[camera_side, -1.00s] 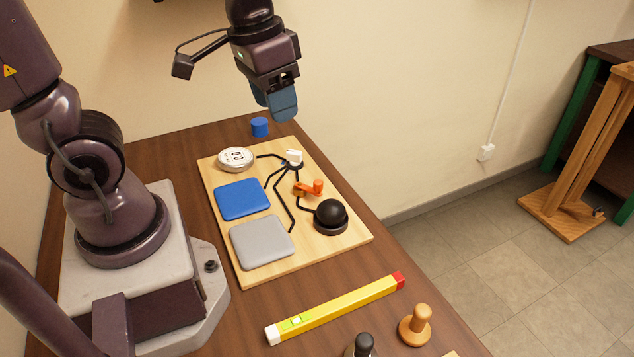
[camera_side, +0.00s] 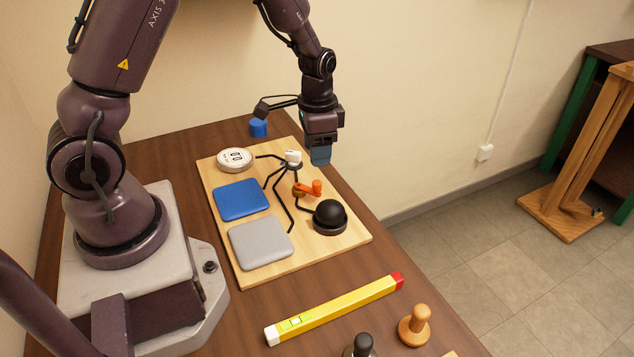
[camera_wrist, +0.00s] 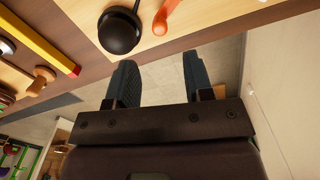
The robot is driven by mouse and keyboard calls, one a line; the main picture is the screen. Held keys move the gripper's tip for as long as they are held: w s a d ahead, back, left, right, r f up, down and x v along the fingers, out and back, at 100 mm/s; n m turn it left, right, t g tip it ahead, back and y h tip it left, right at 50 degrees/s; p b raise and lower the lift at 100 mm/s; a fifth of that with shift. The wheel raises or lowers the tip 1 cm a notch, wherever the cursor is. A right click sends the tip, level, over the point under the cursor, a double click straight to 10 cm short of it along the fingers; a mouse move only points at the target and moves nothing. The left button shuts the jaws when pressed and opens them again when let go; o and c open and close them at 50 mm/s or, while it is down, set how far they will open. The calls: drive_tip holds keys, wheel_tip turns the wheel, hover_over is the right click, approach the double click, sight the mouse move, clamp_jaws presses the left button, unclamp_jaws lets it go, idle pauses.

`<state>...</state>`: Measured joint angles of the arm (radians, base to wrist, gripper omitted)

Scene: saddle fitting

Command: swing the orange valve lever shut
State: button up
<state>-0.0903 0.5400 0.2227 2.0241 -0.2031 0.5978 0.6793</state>
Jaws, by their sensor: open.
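The orange valve lever (camera_side: 310,188) sits on the wooden board (camera_side: 330,246), between the white fitting and the black dome, with its knob end pointing right. It also shows at the top edge of the wrist view (camera_wrist: 165,15), partly cut off. My gripper (camera_side: 320,156) hangs above the board's far right edge, behind the lever and apart from it. In the wrist view my gripper (camera_wrist: 158,80) has its two blue fingers spread, with nothing between them.
On the board are a black dome (camera_side: 330,214), a white fitting (camera_side: 293,157), a round gauge (camera_side: 235,159), a blue pad (camera_side: 241,199) and a grey pad (camera_side: 261,243). A blue cylinder (camera_side: 259,128) stands behind. A yellow level (camera_side: 335,310) lies in front.

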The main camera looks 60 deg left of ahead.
sight(317, 181)
wheel_tip(317, 181, down, 9)
idle(0.3)
clamp_jaws()
